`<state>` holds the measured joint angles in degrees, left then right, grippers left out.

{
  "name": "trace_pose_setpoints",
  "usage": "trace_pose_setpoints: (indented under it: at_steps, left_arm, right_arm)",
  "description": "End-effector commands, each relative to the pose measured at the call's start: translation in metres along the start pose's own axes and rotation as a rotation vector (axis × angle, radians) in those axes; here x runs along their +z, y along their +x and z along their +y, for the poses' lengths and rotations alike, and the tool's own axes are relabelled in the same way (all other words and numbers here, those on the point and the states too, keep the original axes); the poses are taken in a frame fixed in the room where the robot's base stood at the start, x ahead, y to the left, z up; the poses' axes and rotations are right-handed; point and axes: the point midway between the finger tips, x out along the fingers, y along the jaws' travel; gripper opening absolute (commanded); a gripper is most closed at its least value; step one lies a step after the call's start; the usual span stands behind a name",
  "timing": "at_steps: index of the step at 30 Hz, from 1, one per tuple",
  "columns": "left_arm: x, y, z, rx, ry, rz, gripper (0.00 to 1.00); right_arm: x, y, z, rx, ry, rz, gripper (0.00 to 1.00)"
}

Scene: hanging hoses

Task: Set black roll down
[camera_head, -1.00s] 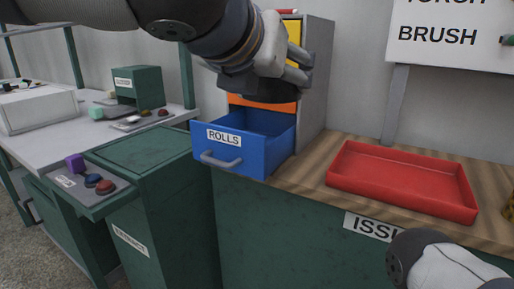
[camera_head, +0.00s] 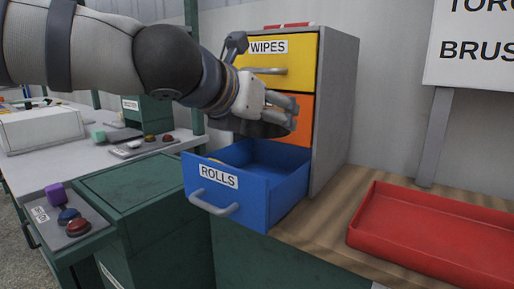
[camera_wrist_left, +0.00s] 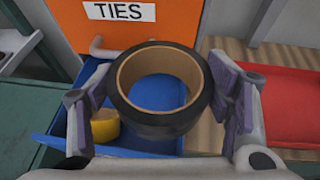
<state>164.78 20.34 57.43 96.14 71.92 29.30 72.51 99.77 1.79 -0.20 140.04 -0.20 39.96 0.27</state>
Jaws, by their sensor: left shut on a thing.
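My left gripper (camera_head: 285,112) comes in from the left and is shut on the black roll (camera_head: 262,128), in front of the orange drawer and above the open blue drawer. The left wrist view shows the black roll (camera_wrist_left: 162,122) with its tan cardboard core between the two finger pads, its round opening facing the camera. Part of the blue drawer's floor (camera_wrist_left: 150,92) shows through the opening. The open blue drawer (camera_head: 250,205) is labelled ROLLS. A yellow roll (camera_wrist_left: 105,126) lies in it, mostly hidden in the head view. My right gripper is not in view.
The yellow WIPES drawer (camera_head: 290,60) and orange TIES drawer (camera_wrist_left: 125,35) are shut above the blue one in a grey cabinet (camera_head: 337,110). An empty red tray (camera_head: 440,240) lies on the wooden top (camera_head: 330,215). A green cabinet (camera_head: 150,200) stands left.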

Motion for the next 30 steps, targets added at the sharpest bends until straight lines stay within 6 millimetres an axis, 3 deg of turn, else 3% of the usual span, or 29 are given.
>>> trace_pose_setpoints:
  at_steps: [5, 9, 18, 30]
  left_arm:
    - [-0.022, 0.018, 0.019, 0.000, -0.003, 0.002, 0.41]
    - [-0.048, 0.029, 0.020, -0.003, -0.001, 0.004, 0.41]
    - [-0.046, 0.027, 0.019, -0.001, 0.002, -0.005, 0.41]
    - [-0.058, 0.033, 0.019, 0.000, 0.000, -0.003, 0.41]
  right_arm:
    - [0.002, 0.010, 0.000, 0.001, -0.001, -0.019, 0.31]
    - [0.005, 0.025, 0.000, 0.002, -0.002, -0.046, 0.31]
    - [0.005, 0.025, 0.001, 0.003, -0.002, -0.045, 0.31]
    - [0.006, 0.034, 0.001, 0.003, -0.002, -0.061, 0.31]
